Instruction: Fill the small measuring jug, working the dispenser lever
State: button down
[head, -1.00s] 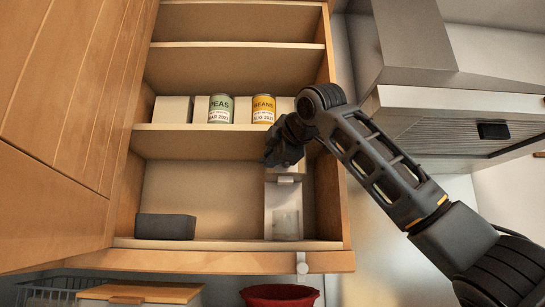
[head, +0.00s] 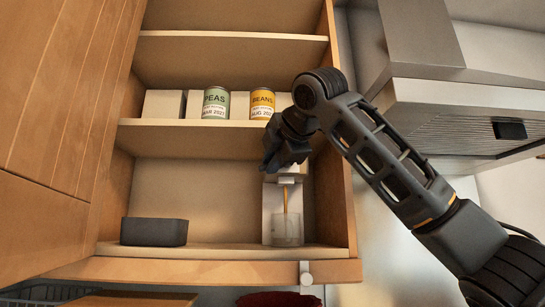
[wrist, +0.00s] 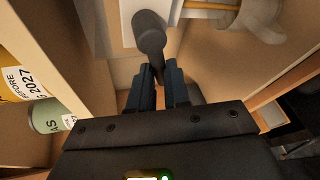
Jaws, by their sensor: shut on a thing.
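The white dispenser (head: 270,205) stands at the right end of the lower cupboard shelf. A thin amber stream (head: 286,199) runs from its spout down into the small clear measuring jug (head: 287,232), upright below. The level in the jug cannot be made out. My gripper (head: 271,165) is at the dispenser's upper front and partly hides it. In the wrist view my gripper (wrist: 158,78) is shut on the dark, round-ended dispenser lever (wrist: 150,34). The stream (wrist: 208,6) and jug (wrist: 262,18) also show there.
A dark grey box (head: 154,232) sits at the left of the lower shelf. A peas can (head: 216,103), a beans can (head: 262,104) and pale boxes stand on the shelf above. The cupboard's right wall (head: 336,205) is close beside the dispenser. The range hood (head: 465,115) is at right.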

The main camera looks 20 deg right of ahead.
jog(key=c, duration=1.1)
grip_release()
jog(key=b+v, duration=0.2)
jog(key=v, duration=0.5)
jog(key=shift+s, duration=0.4)
jog(key=shift+r, duration=0.1)
